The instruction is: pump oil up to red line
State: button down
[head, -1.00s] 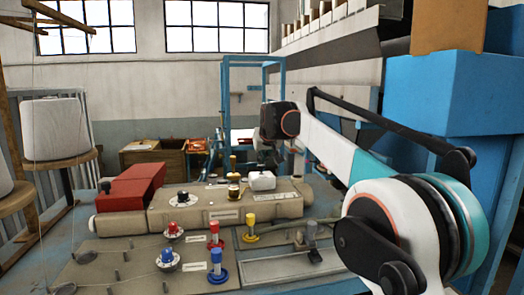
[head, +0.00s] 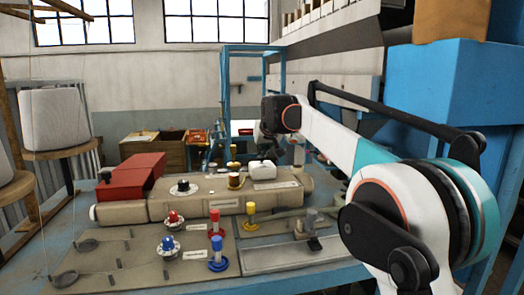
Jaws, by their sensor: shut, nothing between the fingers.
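My gripper (head: 267,150) hangs from the black wrist, small and dark, above the far side of the beige machine body (head: 205,209). It appears shut and empty, and its fingertips are hard to make out. A brass-coloured fitting with a dark middle (head: 236,181) stands on the machine, with a small white container (head: 263,169) to its right. My gripper appears above and behind these; whether it touches anything cannot be told. I cannot make out a red line or an oil level.
Red (head: 171,219) and blue (head: 168,245) knobs and red, blue and yellow (head: 250,216) posts stand on the front plate. A red box (head: 132,176) is at the left. A blue frame (head: 226,90) rises behind. A blue block (head: 440,100) stands at the right.

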jog(key=v, duration=1.1)
jog(key=shift+s, duration=0.2)
jog(key=shift+r, duration=0.1)
